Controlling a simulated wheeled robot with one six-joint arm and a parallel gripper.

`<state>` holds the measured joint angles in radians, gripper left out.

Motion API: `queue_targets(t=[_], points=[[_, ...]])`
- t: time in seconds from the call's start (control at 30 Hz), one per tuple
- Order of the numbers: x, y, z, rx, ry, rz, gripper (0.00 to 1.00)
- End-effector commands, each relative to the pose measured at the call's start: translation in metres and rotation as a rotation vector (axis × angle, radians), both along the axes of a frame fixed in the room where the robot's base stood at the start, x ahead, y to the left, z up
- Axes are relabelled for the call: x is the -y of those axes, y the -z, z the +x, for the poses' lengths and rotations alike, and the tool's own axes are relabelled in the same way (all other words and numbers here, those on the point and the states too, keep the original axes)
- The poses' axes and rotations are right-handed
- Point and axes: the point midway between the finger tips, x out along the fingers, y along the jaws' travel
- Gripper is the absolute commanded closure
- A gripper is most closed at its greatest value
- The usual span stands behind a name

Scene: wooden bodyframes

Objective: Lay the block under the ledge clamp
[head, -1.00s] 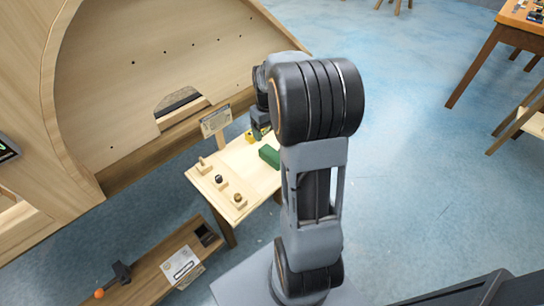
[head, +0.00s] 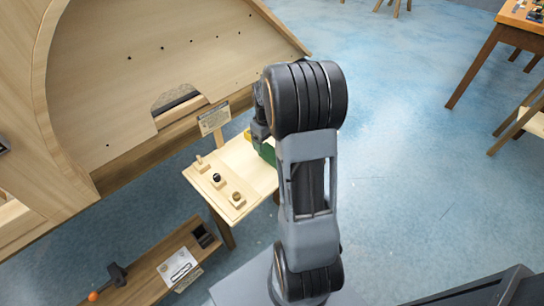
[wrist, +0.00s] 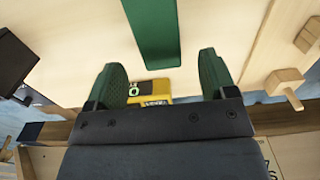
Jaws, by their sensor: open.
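A long green block (wrist: 152,30) lies on the pale wooden table, ahead of my fingertips in the wrist view. In the head view the green block (head: 267,152) is partly hidden by my arm. My gripper (wrist: 158,64) is open, with its two green-padded fingers apart and nothing held between them. It also shows in the head view (head: 259,131), low over the table's far side. A dark clamp-like piece with an orange knob (head: 108,281) sits on a low wooden ledge at the lower left; I cannot tell for sure that it is the ledge clamp.
The small table (head: 238,180) carries several wooden pegs and knobs at its left edge. A yellow labelled thing (wrist: 150,91) shows between my fingers. A sign (head: 213,118) and a large curved wooden frame (head: 120,60) stand beside the table.

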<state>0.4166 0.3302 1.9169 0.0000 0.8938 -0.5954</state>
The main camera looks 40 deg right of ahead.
Motion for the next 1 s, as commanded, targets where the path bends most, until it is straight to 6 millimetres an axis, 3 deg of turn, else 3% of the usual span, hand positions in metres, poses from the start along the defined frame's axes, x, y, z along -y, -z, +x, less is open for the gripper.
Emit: queue_targets(t=[0.33,0.6,1.0], points=[[0.0,0.045,-0.002,-0.003,0.0,0.001,0.22],[0.0,0.048,-0.001,0.0,0.0,0.0,0.22],[0.0,0.048,-0.001,0.0,0.0,0.0,0.61]])
